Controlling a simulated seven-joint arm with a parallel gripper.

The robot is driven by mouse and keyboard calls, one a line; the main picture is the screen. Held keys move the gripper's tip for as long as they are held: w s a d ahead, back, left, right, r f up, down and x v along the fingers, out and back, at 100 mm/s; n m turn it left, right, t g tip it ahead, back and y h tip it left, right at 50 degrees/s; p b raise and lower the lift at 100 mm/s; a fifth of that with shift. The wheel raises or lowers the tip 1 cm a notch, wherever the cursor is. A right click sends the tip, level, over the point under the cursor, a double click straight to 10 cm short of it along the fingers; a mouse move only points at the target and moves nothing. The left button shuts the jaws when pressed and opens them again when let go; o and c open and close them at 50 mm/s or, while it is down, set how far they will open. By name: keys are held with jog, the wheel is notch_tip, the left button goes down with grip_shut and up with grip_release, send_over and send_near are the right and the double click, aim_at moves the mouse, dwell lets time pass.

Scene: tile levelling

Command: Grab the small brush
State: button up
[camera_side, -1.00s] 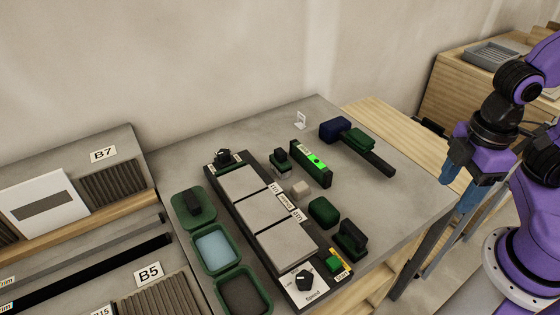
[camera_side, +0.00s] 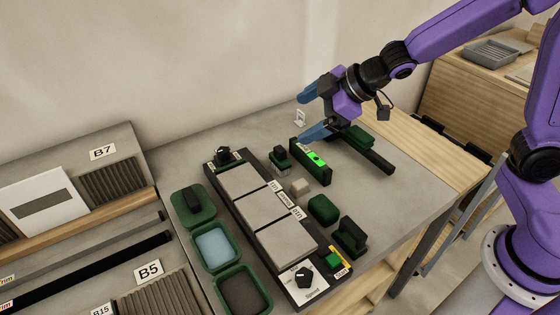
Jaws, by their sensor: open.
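The small brush (camera_side: 279,158) appears to be the dark green block with pale bristles along its lower edge. It stands on the grey table between the tile fixture (camera_side: 212,171) and the green level (camera_side: 311,161). My gripper (camera_side: 302,118) is open and empty, with its blue fingers spread apart and pointing left. It hangs above the back of the table, up and to the right of the brush, not touching it. The lower finger shows just above the level. The brush is in plain view.
The level with its bright green window stands close to the brush's right. A small beige block (camera_side: 299,187), green block (camera_side: 323,209) and dark green block (camera_side: 350,236) stand nearer. Green trays (camera_side: 214,247) line the left.

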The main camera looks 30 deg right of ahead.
aim_at(280, 154)
jog(key=w+f+n+g+y, duration=0.1)
jog(key=w+y, duration=0.1)
jog(key=w, duration=0.1)
jog(key=w+a+f+n+g+y, duration=0.1)
jog(key=w+f+y, duration=0.1)
jog(key=w, duration=0.1)
jog(key=w+f+n+g+y, duration=0.2)
jog(key=w, duration=0.2)
jog(key=shift+w+a+f, duration=0.1)
jog(key=shift+a+f, duration=0.15)
jog(key=shift+a, duration=0.05)
jog(key=d+f+g, duration=0.1)
jog(key=f, duration=0.1)
jog(key=s+f+g, duration=0.1)
jog(key=f, duration=0.1)
jog(key=d+f+n+g+y, duration=0.1)
jog(key=f, duration=0.1)
jog(key=shift+s+d+f, duration=0.2)
jog(key=shift+d+f, duration=0.1)
jog(key=shift+d, duration=0.05)
jog(key=f, duration=0.1)
jog(key=a+f, duration=0.1)
jog(key=f, duration=0.1)
jog(key=shift+a+f, duration=0.25)
jog(key=shift+f, duration=0.15)
jog(key=shift+a+f, duration=0.3)
jog(key=shift+a, duration=0.25)
